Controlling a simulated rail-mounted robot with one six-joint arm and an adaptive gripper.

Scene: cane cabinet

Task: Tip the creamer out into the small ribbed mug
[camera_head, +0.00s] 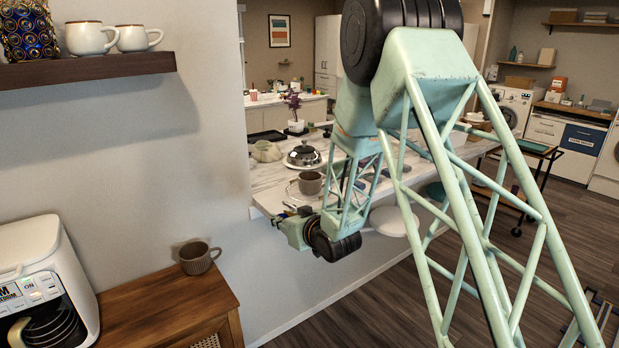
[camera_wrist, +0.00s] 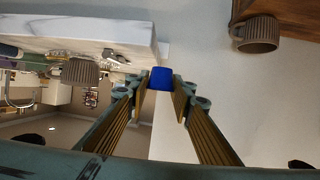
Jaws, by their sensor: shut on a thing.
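The small ribbed mug (camera_head: 199,258) is grey-brown and stands upright on the wooden cabinet (camera_head: 165,308), near its back edge by the wall. The mug also shows at the upper right of the wrist view (camera_wrist: 257,33), which looks upside down. My gripper (camera_wrist: 162,82) is shut on a small blue thing (camera_wrist: 160,77), which I take to be the creamer. In the head view my gripper (camera_head: 286,212) is off the front edge of the marble counter, to the right of the ribbed mug and apart from it. The creamer's contents are hidden.
A second brownish mug (camera_head: 311,183) and a silver dome (camera_head: 303,155) stand on the marble counter (camera_head: 265,193). A white coffee machine (camera_head: 45,270) stands left of the ribbed mug. A shelf (camera_head: 85,70) with white cups is above. Open space lies between gripper and cabinet.

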